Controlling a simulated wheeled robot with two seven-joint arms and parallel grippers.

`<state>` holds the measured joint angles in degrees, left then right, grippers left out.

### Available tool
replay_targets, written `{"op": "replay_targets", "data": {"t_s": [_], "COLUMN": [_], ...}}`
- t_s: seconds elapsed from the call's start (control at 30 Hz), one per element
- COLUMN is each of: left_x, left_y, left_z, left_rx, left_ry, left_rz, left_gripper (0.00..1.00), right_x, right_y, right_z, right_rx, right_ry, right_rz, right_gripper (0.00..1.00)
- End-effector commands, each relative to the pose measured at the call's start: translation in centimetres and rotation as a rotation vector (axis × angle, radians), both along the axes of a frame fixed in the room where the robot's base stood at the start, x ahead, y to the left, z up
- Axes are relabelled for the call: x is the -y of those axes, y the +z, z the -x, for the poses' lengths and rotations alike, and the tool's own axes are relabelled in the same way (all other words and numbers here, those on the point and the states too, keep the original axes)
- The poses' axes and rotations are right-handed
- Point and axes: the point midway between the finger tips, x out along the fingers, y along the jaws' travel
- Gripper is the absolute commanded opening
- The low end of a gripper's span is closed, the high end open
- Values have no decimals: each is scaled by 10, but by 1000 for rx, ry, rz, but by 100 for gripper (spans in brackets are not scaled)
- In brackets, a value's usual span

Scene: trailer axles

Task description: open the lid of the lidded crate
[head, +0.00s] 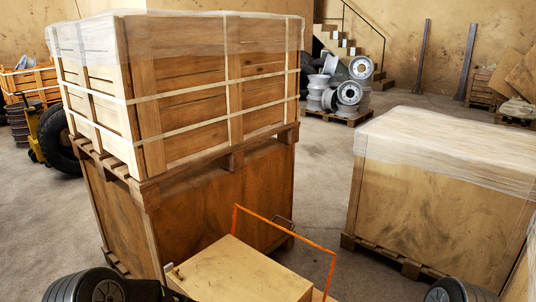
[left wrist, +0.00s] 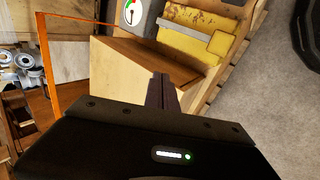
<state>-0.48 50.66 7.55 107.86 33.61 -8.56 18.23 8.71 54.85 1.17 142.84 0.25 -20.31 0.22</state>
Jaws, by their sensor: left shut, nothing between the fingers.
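The lidded crate (head: 238,270) is a plain pale wooden box at the bottom centre of the head view. Its flat top looks closed. A wooden box that looks like the same crate fills the middle of the left wrist view (left wrist: 125,65). My left gripper (left wrist: 163,80) is shut and empty, its dark fingers in front of the box's face; I cannot tell whether they touch it. In the head view only a dark part of my left arm shows beside the crate. My right gripper is out of view.
An orange frame (head: 285,229) rises behind the crate. A tall wrapped crate stack (head: 195,85) stands close behind it, and a wrapped box (head: 430,195) stands right. A yellow case (left wrist: 205,35) and a gauge (left wrist: 131,12) lie beyond the box. Floor (head: 325,175) between the stacks is clear.

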Motion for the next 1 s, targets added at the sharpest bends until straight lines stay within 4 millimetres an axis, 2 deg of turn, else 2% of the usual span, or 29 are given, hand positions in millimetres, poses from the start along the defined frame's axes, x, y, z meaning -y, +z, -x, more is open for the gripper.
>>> {"op": "replay_targets", "data": {"t_s": [0.03, 0.1, 0.17, 0.2, 0.3, 0.4, 0.43, 0.5, 0.57, 0.83, 1.0], "left_x": [-9, -20, -27, -31, -38, -43, -44, -47, -51, -54, -54], "left_y": [-26, -54, -73, -83, -97, -102, -103, -104, -106, -108, -108], "left_z": [37, 87, 132, 162, 229, 280, 291, 310, 317, 317, 316], "left_rx": [-7, -5, -8, -12, -34, -77, -91, -122, -143, -151, -151], "left_ry": [-122, -301, -449, -539, -709, -790, -801, -812, -802, -787, -787], "left_rz": [-86, -187, -246, -271, -287, -266, -257, -243, -237, -235, -235], "left_gripper": [0, 0, 0, 0, 0, 0, 0, 0, 0, 0, 14], "right_x": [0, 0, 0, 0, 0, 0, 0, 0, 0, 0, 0], "right_y": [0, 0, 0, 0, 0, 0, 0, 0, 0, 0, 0], "right_z": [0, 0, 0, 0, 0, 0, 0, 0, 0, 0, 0], "right_rx": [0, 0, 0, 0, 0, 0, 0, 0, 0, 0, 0], "right_ry": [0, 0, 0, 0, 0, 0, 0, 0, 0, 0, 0], "right_rz": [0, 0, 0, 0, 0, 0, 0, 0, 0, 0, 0], "right_gripper": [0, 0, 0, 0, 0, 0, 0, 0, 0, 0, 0]}}
